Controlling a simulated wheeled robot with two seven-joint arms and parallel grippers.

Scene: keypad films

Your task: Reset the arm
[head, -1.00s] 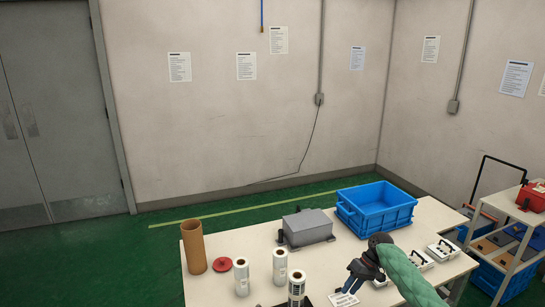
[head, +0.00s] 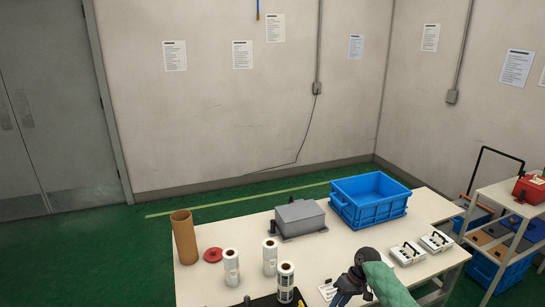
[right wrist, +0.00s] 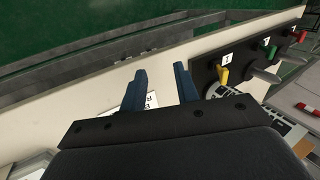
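My right arm comes in at the lower right of the head view, in a green sleeve. My right gripper (right wrist: 160,88) shows in the right wrist view with its two dark blue fingers apart and nothing between them. It is over the front part of the table, above a white printed card (right wrist: 135,104). In the head view the fingers are mostly hidden at the bottom edge, beside the card (head: 328,290). My left gripper is not in either view.
The table (head: 340,250) holds a blue crate (head: 370,213), a grey box (head: 300,219), a brown tube (head: 184,238), a red disc (head: 213,255), several white film rolls (head: 270,258) and white keypad boxes (head: 407,254). A black panel with coloured levers (right wrist: 245,65) lies right of the right gripper.

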